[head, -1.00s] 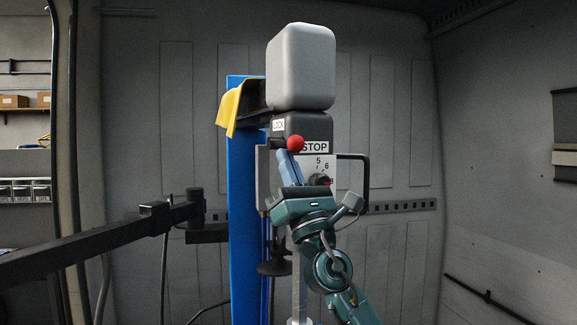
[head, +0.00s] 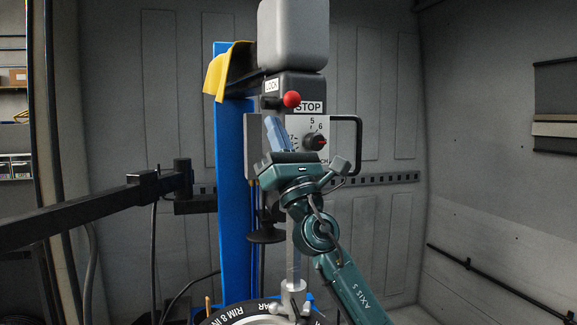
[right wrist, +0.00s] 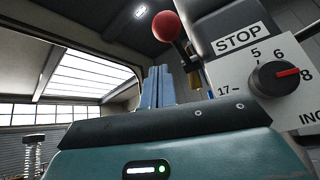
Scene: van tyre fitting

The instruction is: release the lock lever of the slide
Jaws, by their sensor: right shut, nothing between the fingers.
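The lock lever shows as a red ball knob (head: 291,99) beside the LOCK label (head: 271,86) on the dark head of the slide. The STOP label (head: 308,107) is just right of it. The knob also shows at the top of the right wrist view (right wrist: 166,26). My right gripper (head: 271,120) is shut and empty, its blue fingers pointing up, below and left of the knob. In the right wrist view the fingertips (right wrist: 158,69) are apart from the knob in the picture. The lever's shaft is mostly hidden behind the knob in the head view. My left gripper is not in view.
A dial panel with a black knob (head: 316,142) and a black loop handle (head: 359,145) stand right of the fingers. A blue column (head: 231,190) with a yellow cover (head: 216,76) is behind. A dark horizontal arm (head: 90,206) crosses at left.

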